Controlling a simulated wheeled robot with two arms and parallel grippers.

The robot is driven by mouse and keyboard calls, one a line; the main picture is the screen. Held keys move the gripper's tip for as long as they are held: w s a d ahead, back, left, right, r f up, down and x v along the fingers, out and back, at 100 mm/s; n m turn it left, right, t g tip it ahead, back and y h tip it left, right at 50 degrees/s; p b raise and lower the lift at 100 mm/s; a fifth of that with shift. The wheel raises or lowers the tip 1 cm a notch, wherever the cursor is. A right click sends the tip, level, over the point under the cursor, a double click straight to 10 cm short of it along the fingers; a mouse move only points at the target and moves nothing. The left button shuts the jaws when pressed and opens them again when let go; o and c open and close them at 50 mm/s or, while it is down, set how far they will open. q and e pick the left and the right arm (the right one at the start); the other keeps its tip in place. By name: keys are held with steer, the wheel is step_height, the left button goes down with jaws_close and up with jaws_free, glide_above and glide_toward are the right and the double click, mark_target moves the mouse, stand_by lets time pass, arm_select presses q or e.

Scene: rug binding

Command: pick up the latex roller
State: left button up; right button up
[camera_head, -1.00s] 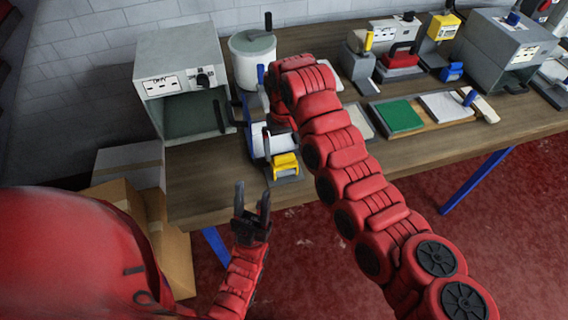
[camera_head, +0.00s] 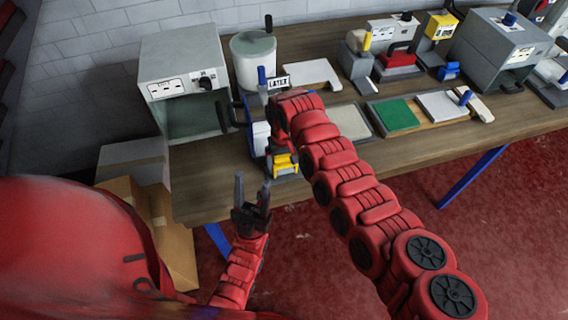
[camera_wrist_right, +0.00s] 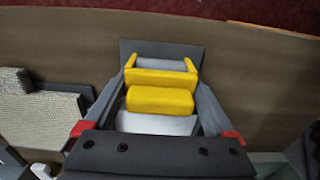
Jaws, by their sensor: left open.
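The latex roller, a yellow frame and block with a grey cylinder, lies on a dark plate near the table's front edge. In the head view its yellow part (camera_head: 284,164) shows just below my right gripper (camera_head: 281,146), which the arm largely hides. In the right wrist view the roller (camera_wrist_right: 160,100) sits between the two fingers of my right gripper (camera_wrist_right: 160,97). The fingers are apart, with a small gap visible on each side of the yellow block. My left gripper (camera_head: 253,190) is open and empty in front of the table edge.
A LATEX sign (camera_head: 278,83) stands behind my right wrist. A grey box machine (camera_head: 182,80) and a white pot (camera_head: 254,60) are at the back left. A green pad (camera_head: 398,115) lies to the right. Cardboard boxes (camera_head: 150,215) stand below left.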

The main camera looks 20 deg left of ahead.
steer(key=c, duration=1.1)
steer(key=shift+c, duration=0.2)
steer(key=shift+r, duration=0.1)
